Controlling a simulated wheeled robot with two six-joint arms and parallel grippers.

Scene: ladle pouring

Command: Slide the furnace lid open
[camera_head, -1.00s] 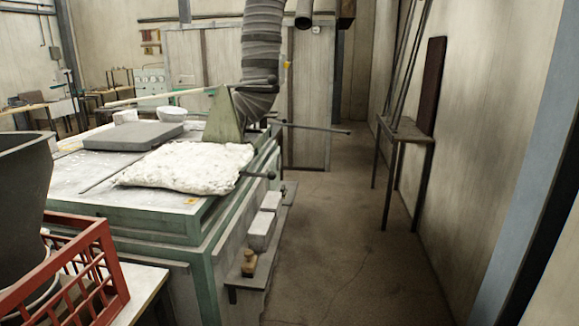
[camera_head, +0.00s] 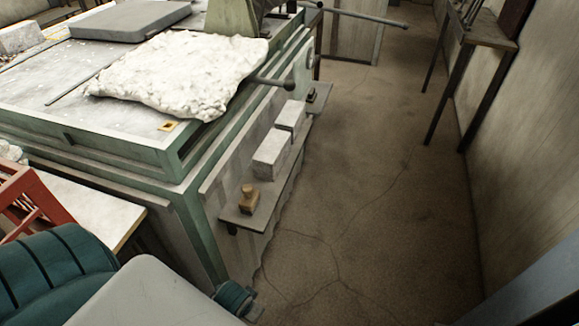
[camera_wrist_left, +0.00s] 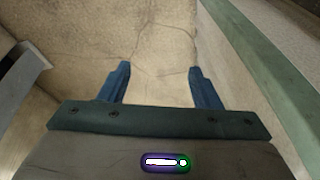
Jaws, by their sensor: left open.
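The furnace lid appears to be the thick white, rough slab (camera_head: 180,75) lying on top of the green-framed furnace (camera_head: 185,178) in the head view. A dark bar handle (camera_head: 273,83) with a round end sticks out from its right side. In the left wrist view my left gripper (camera_wrist_left: 158,78) is open, its two blue fingers apart with only floor showing between them. It is not touching the lid or its handle. The lid is not in the wrist view. My right gripper is in neither view.
A ledge (camera_head: 238,208) on the furnace side carries pale blocks (camera_head: 272,155) and a small wooden-handled tool (camera_head: 248,200). A red crate (camera_head: 30,205) stands at left on a table. Cracked floor (camera_head: 370,190) is free on the right, up to a side table (camera_head: 485,38).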

